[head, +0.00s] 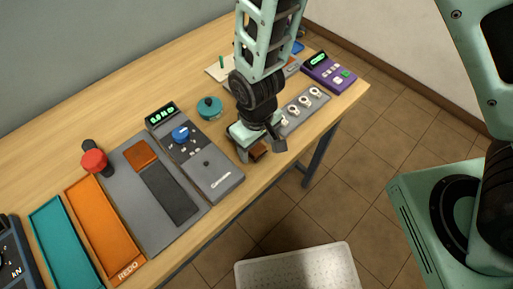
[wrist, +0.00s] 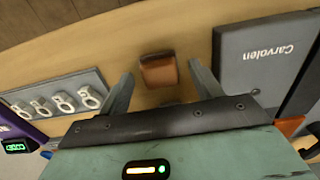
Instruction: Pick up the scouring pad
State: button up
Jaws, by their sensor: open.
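A small brown-orange block, which looks like the scouring pad (wrist: 158,70), lies on the wooden table near its front edge. In the head view the pad (head: 258,152) shows partly, below my gripper (head: 262,149). In the wrist view my gripper (wrist: 160,76) is open, with one finger to the left and one to the right of the pad. There are gaps between the fingers and the pad, and nothing is held.
A grey Carvolen device (head: 208,165) with a blue knob stands left of my gripper, and a grey strip with several white rings (head: 303,104) lies right. A teal round object (head: 209,107) sits behind. Orange (head: 104,233) and teal (head: 65,245) trays stand at left.

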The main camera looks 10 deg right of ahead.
aim_at(257, 147)
jog(key=c, duration=1.1)
jog(key=shift+c, duration=0.3)
notch_tip(257, 147, up, 10)
jog(key=b, duration=0.1)
jog(key=shift+o, duration=0.8)
